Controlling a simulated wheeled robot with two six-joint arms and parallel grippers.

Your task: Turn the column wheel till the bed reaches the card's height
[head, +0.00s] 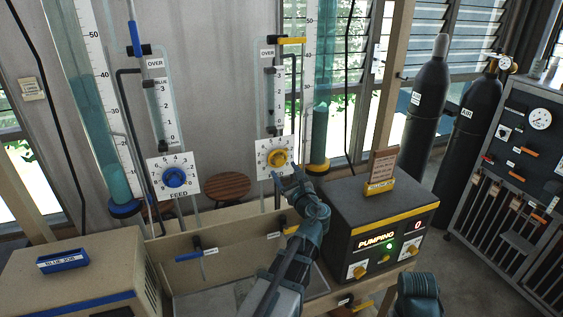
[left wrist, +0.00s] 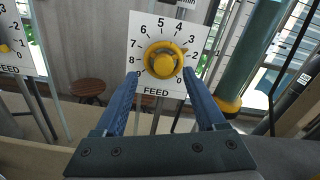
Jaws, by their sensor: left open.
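The yellow column wheel (head: 277,157) sits on a white numbered FEED dial in the head view. In the left wrist view the wheel (left wrist: 163,60) is centred, its yellow tab toward the right-hand numbers. My left gripper (head: 290,181) is open and empty; its blue fingers (left wrist: 162,82) point at the dial's lower part, either side of the wheel's line. Whether they touch anything is unclear. The yellow-based column (head: 321,137) holds a teal bed beside a scale marked 30 to 50. A brown card (head: 382,163) stands in a yellow holder; its writing is too small to read.
A second column (head: 118,184) with a blue wheel (head: 174,177) stands left. A black box (head: 370,222) lit PUMPING stands right of my left arm. A beige box (head: 85,285) bears a blue holder. Gas cylinders (head: 426,115) and a tool panel (head: 525,150) stand far right.

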